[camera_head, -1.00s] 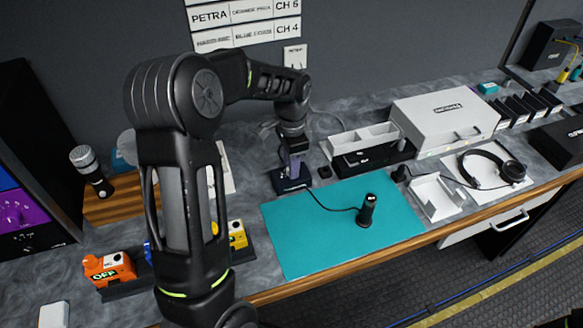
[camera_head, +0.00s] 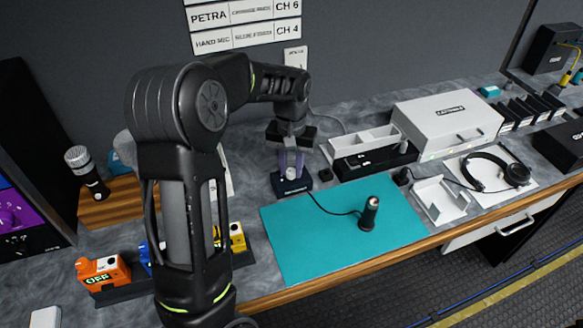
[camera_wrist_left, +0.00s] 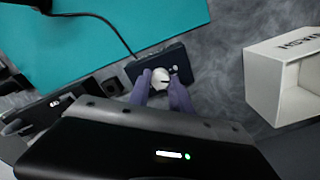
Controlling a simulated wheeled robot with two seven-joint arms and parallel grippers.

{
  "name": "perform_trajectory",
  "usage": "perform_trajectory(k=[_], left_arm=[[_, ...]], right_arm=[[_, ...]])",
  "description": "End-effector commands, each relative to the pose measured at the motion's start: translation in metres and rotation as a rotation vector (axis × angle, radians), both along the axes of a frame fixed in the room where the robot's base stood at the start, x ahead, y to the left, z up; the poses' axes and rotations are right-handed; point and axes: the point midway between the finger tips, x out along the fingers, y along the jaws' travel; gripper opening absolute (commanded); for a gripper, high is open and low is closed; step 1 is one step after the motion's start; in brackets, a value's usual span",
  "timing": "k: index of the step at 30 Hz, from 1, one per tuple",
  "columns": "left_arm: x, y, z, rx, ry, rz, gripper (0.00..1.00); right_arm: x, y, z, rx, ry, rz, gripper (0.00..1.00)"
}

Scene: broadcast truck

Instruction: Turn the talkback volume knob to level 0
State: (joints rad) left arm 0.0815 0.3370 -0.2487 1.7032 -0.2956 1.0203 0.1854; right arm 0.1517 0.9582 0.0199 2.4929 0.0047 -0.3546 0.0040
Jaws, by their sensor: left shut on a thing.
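The talkback box is a small dark blue unit (camera_head: 291,186) on the grey counter, at the left back corner of the teal mat. Its pale round knob (camera_wrist_left: 161,79) shows in the left wrist view between two purple fingers. My left gripper (camera_head: 291,172) points down onto the box from above. In the wrist view its fingertips (camera_wrist_left: 160,87) are shut on the knob, one on each side. The fingers hide the knob in the head view, and I cannot read its level marks. My right gripper is in neither view.
A white tray unit (camera_head: 364,137) stands right behind. Orange and yellow blocks (camera_head: 103,271) sit at left. A headset (camera_head: 513,174) lies at right.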

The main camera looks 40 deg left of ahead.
Motion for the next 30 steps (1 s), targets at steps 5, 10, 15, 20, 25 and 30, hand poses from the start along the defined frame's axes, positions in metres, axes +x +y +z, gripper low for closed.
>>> perform_trajectory(k=[5, 10, 15, 20, 25, 30], left_arm=[[0.0002, 0.0004, 0.0005, 0.0, -0.001, 0.156, 0.0], [0.0001, 0.0005, 0.0006, 0.001, -0.001, 0.28, 0.0], [0.0, 0.0004, 0.0006, 0.0, -0.001, 0.363, 0.0], [0.0002, 0.0002, 0.0007, 0.0, -0.001, 0.403, 0.0], [0.0002, 0.0002, 0.0007, -0.001, -0.001, 0.415, 0.0], [0.0002, 0.0002, 0.0007, -0.001, -0.001, 0.415, 0.0]], right_arm=[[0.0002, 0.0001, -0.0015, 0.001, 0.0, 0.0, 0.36], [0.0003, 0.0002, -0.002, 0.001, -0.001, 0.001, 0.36], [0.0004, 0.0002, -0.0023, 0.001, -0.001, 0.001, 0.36], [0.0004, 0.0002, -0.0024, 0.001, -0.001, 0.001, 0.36], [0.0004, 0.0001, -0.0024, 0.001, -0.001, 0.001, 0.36], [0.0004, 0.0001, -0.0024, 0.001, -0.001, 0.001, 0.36]])
